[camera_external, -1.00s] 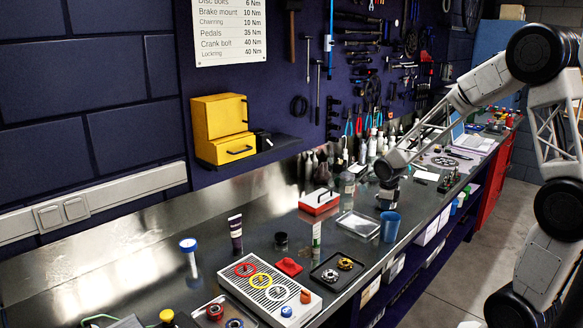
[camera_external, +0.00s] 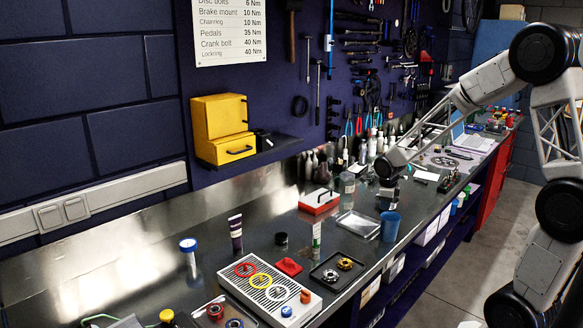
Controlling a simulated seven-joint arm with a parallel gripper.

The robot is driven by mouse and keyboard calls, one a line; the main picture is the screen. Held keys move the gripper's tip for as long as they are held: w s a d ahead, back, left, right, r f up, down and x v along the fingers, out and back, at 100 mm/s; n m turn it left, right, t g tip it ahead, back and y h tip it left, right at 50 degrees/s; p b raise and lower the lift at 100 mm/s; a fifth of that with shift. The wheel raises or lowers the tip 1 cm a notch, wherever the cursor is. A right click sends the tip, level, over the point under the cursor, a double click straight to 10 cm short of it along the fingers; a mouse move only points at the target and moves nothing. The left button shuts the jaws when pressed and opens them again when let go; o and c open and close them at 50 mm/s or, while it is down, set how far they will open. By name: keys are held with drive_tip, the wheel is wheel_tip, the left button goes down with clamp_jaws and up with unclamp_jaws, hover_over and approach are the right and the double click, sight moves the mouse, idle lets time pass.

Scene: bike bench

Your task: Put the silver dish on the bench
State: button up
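A shallow rectangular silver dish (camera_external: 358,225) shows in the external view, about the middle of the grey metal bench (camera_external: 265,205). It looks flat and empty. I cannot tell for certain whether it rests fully on the bench surface. My gripper (camera_external: 388,201) points down just behind and to the right of the dish, close to a blue cup. Its fingers are small and dark here, so I cannot tell whether they are open or shut, or touch anything.
The blue cup (camera_external: 390,226) stands right of the dish near the bench's front edge. A red and white box (camera_external: 319,202) and a white tube (camera_external: 316,240) are to the left. A black tray (camera_external: 337,272) with small parts lies in front. Bottles line the back.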

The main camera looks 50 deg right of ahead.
drive_tip(key=w+v, duration=0.1)
drive_tip(key=v, duration=1)
drive_tip(key=shift+s, duration=0.45)
drive_tip(key=shift+r, duration=0.1)
drive_tip(key=s+a+r+n+y, duration=0.1)
drive_tip(key=s+a+r+n, duration=0.2)
drive_tip(key=s+a+n, duration=0.6)
drive_tip(key=s+a+r+n+t+y, duration=0.1)
drive_tip(key=s+a+r+n, duration=0.2)
drive_tip(key=s+a+n, duration=0.7)
drive_tip(key=s+n, duration=0.6)
drive_tip(key=n, duration=0.6)
drive_tip(key=shift+s+a+t, duration=0.15)
drive_tip(key=shift+a+t, duration=0.05)
drive_tip(key=shift+t, duration=0.1)
